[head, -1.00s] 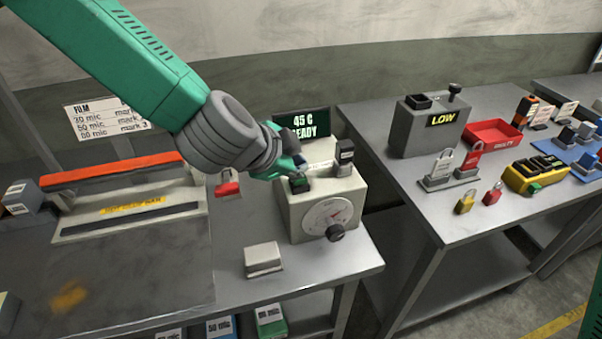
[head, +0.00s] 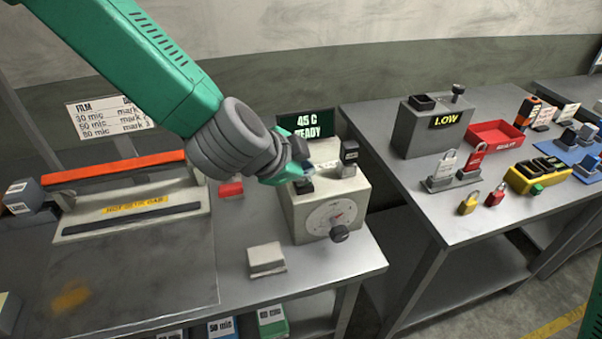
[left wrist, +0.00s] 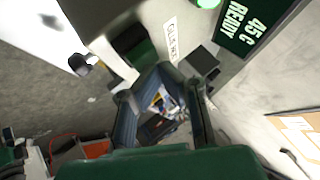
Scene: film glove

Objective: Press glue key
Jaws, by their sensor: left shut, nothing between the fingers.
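A pale box (head: 300,212) with a round dial (head: 332,216) and a dark knob stands on the left bench. A black key (head: 304,187) sits on its top at the near left. A white label (head: 326,165) lies on the top; in the left wrist view the label (left wrist: 171,38) seems to begin with "GLUE". My left gripper (head: 297,174) is shut and empty, its tips close over the black key. I cannot tell if they touch it. The left wrist view shows the fingers (left wrist: 165,76) beside the box. My right gripper is not in view.
A black-topped stamp-like block (head: 348,157) stands on the box's right side. A dark "45 C READY" sign (head: 306,124) is behind. A pale block (head: 266,259) lies in front, and a sealer with an orange bar (head: 115,170) is left. A second bench (head: 450,215) holds padlocks and a red tray.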

